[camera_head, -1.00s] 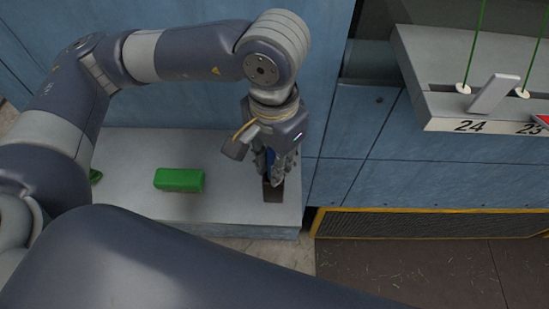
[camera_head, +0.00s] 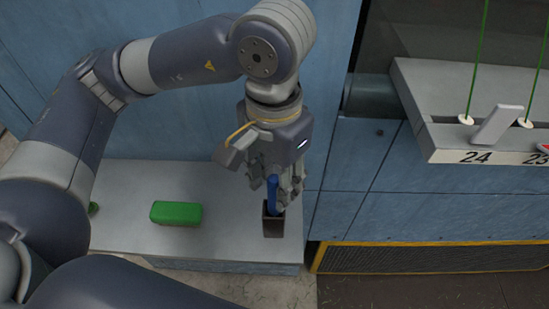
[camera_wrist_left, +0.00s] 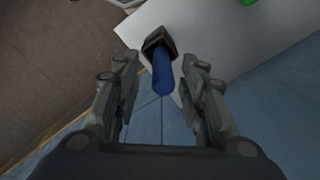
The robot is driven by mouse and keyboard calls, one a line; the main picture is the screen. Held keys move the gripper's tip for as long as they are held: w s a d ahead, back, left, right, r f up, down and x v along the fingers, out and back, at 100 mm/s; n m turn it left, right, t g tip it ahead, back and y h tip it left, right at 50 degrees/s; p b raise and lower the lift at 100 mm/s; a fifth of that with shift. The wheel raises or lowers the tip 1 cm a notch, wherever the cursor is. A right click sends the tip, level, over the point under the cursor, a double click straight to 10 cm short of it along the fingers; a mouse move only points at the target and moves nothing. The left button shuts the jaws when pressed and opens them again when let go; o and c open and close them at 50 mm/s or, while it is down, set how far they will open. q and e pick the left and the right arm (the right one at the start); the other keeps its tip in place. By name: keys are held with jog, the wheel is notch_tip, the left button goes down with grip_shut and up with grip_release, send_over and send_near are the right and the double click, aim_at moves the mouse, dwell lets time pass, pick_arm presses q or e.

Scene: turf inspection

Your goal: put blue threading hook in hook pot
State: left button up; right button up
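The blue threading hook (camera_head: 272,194) stands upright with its lower end in the small dark hook pot (camera_head: 273,227). The pot is at the right end of the grey ledge. My left gripper (camera_head: 284,193) is just above the pot, around the hook's blue handle. In the left wrist view, the gripper's fingers (camera_wrist_left: 160,85) are spread, with clear gaps on both sides of the blue handle (camera_wrist_left: 163,75). The pot (camera_wrist_left: 158,42) shows beyond the fingertips; the hook's lower part is hidden inside it. My right gripper is not in view.
A green block (camera_head: 176,213) lies on the grey ledge (camera_head: 130,238) left of the pot. A blue panelled wall (camera_head: 395,185) stands right of the ledge. A higher shelf (camera_head: 500,135) with number plates and green cords is at the upper right.

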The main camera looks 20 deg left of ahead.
pick_arm(q)
notch_tip(320, 180, up, 7)
jog(key=shift+r+b, duration=0.1)
jog(key=shift+b, duration=0.5)
